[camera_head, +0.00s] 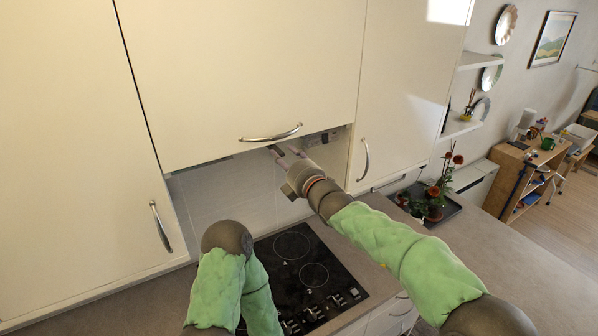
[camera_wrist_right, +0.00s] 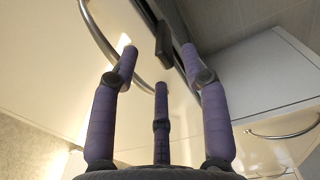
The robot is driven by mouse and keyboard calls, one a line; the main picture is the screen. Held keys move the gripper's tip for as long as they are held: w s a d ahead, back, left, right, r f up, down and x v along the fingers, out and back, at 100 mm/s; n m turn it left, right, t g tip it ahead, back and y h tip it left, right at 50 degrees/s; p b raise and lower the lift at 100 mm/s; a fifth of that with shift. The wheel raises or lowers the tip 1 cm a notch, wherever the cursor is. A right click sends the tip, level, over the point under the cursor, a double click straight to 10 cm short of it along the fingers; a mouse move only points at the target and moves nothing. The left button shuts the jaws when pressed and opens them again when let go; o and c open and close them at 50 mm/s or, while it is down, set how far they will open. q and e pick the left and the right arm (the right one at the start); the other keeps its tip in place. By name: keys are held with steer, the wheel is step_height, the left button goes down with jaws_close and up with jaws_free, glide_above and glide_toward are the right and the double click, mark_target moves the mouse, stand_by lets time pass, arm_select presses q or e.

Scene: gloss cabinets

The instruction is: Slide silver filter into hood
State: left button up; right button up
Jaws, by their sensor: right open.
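My right gripper (camera_head: 281,152) is open, reaching up under the front edge of the middle upper cabinet, beside its bar handle. In the right wrist view its purple fingers (camera_wrist_right: 160,66) are spread around a small dark block (camera_wrist_right: 163,44) on a narrow dark and silver strip (camera_wrist_right: 178,30) along the cabinet's lower edge. This strip looks like the front of the hood or its filter; I cannot tell which. Nothing is clearly held, and I cannot tell if a finger touches. In the head view a grey strip (camera_head: 322,138) shows under the cabinet. My left gripper is not in view.
The middle cabinet's handle (camera_head: 271,134) curves close to the right fingers. A black cooktop (camera_head: 300,262) lies below. Handles on the left cabinet (camera_head: 160,227) and right cabinet (camera_head: 364,160) stick out. A dark tray (camera_head: 449,209) with plants stands on the counter at right.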

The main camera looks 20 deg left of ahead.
steer(key=v, duration=0.7)
steer(key=shift+s, duration=0.15)
steer(key=shift+d, duration=0.15)
